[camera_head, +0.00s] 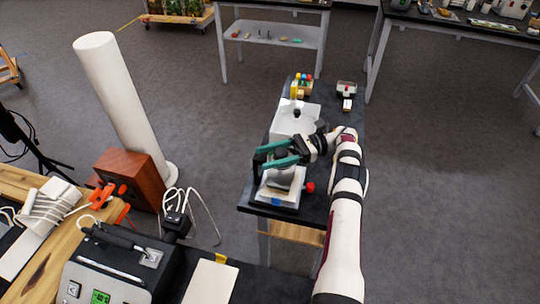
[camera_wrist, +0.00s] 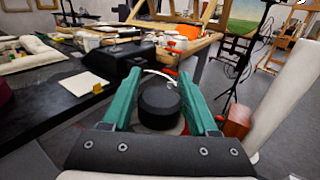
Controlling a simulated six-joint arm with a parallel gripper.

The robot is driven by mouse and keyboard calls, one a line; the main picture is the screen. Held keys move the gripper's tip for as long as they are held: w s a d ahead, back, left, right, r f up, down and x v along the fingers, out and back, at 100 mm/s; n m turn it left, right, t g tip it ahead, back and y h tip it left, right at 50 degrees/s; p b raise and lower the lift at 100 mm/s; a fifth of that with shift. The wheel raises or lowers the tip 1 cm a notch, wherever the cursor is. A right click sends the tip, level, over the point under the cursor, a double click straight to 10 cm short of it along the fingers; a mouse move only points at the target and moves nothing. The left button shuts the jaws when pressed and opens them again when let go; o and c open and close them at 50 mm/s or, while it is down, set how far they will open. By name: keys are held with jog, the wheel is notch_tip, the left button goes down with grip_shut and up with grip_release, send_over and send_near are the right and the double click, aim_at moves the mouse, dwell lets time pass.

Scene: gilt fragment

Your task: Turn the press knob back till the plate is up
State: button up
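The press (camera_head: 285,177) stands near the front end of the narrow dark bench, with a grey body over a pale base. Its black knob (camera_wrist: 159,105) shows as a round dark cylinder in the wrist view. My gripper (camera_head: 260,158) has two teal fingers reaching left over the press. In the wrist view my gripper (camera_wrist: 160,72) is open, one finger on each side of the knob, with a thin gap seeming to show on both sides. The plate's height is hard to tell, as the fingers and knob cover part of the press.
A small red knob (camera_head: 310,187) sticks out right of the press. A white box-like device (camera_head: 294,120) stands behind it, with colored bottles (camera_head: 301,80) and a small white item (camera_head: 347,88) farther back. A wooden box (camera_head: 130,178) and white column (camera_head: 120,95) are left.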

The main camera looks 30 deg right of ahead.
jog(key=shift+o, duration=1.2)
